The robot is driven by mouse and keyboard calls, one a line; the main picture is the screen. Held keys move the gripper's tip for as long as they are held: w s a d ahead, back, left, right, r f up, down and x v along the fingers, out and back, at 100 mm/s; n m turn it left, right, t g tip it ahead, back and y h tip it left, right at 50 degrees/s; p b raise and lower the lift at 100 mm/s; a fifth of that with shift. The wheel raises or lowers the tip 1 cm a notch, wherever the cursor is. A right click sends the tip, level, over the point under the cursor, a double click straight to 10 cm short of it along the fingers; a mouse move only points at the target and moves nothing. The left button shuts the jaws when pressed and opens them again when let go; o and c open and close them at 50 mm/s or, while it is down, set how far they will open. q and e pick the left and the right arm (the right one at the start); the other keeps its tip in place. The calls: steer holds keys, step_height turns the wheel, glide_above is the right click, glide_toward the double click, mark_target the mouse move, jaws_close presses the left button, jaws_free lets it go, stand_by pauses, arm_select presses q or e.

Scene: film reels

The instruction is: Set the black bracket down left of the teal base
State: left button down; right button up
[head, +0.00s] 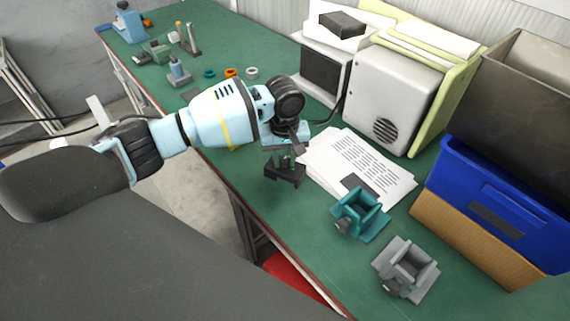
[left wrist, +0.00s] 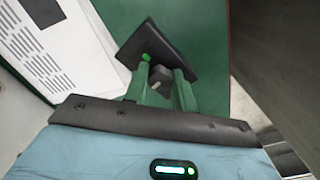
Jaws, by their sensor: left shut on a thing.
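My left gripper (head: 284,162) reaches over the green table, pointing down, shut on the black bracket (head: 287,176). The bracket is left of the teal base (head: 349,224) and apart from it. I cannot tell whether the bracket touches the tabletop. In the left wrist view the dark plate of the bracket (left wrist: 172,45) shows tilted, beyond the fingers of the gripper (left wrist: 160,82). The teal base is an open, box-like holder on a flat plate, and is not seen in the left wrist view. My right gripper is not in view.
Printed papers (head: 350,158) lie behind the bracket and the teal base. A similar grey base (head: 428,281) stands in front right. A blue bin (head: 480,205) is at the right, a white speaker-like box (head: 395,90) behind. Bare green table lies between bracket and teal base.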

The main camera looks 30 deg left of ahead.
arm_select(q)
steer(key=shift+w+a, duration=0.15)
steer(key=shift+w, duration=0.25)
step_height(320, 180, down, 4)
steer(key=shift+s+r+b, duration=0.1)
steer(key=shift+r+b, duration=0.1)
steer(key=shift+b, duration=0.1)
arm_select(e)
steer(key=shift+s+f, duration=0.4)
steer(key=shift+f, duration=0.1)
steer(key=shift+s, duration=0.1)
arm_select(q)
steer(key=c, duration=1.1)
jaws_free()
steer(key=shift+f, duration=0.15)
steer(key=shift+c, duration=0.2)
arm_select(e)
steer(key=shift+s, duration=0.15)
